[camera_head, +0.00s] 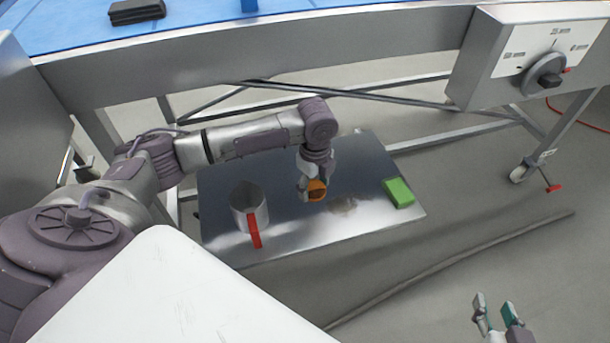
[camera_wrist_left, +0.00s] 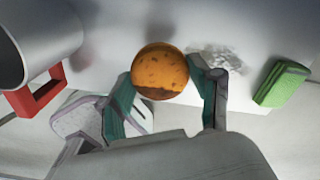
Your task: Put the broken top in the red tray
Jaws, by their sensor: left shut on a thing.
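An orange, dark-speckled round piece (camera_head: 318,191), likely the broken top, is between the fingers of my left gripper (camera_head: 313,187), over the low metal table. In the left wrist view the piece (camera_wrist_left: 160,68) shows a rounded face with a darker brown lower edge. My left gripper (camera_wrist_left: 163,85) is shut on it, one finger on each side. I cannot tell whether the piece touches the table. My right gripper (camera_head: 495,303) is open and empty at the lower right, over the floor. I see no red tray in either view.
A metal jug (camera_head: 245,200) with a red handle stands left of the left gripper. A green block (camera_head: 399,192) lies at the table's right. A greyish smudge (camera_head: 343,203) marks the metal table (camera_head: 290,240). A blue-topped bench (camera_head: 300,35) runs behind.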

